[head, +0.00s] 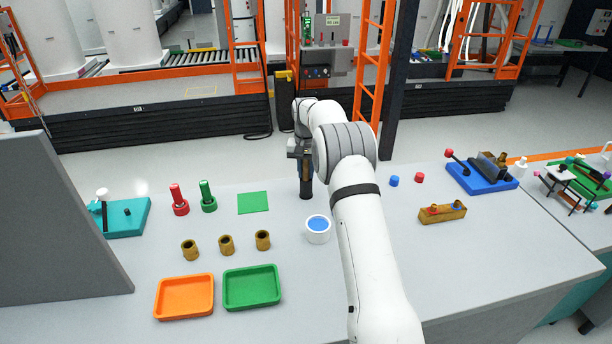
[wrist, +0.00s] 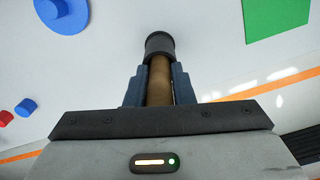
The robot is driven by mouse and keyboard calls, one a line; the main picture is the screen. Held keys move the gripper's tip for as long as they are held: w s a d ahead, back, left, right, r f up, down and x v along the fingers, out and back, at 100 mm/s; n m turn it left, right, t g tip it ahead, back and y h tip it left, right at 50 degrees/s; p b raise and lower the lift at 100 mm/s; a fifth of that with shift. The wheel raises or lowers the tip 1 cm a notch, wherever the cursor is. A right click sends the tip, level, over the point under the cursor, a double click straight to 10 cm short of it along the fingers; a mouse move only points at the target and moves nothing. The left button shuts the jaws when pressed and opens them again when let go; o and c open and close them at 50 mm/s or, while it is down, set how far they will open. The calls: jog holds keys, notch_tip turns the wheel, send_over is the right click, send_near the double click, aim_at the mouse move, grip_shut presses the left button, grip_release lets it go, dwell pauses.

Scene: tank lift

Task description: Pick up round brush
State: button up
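The round brush (head: 306,188) has a brown handle and a dark round head, and hangs or stands upright with the head down. In the wrist view the brown handle (wrist: 160,82) runs between the two fingers, with the black head beyond the fingertips. My gripper (head: 301,152) is above the bench near its back edge. Its fingers (wrist: 160,85) lie against both sides of the handle and appear shut on it. I cannot tell whether the head touches the bench. The upper handle is hidden by the gripper.
A green square (head: 253,203) lies to the left, with red (head: 179,202) and green (head: 207,198) upright tools beyond. Small blue (head: 394,181) and red (head: 419,178) pieces lie right of my arm.

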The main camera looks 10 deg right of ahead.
grip_shut()
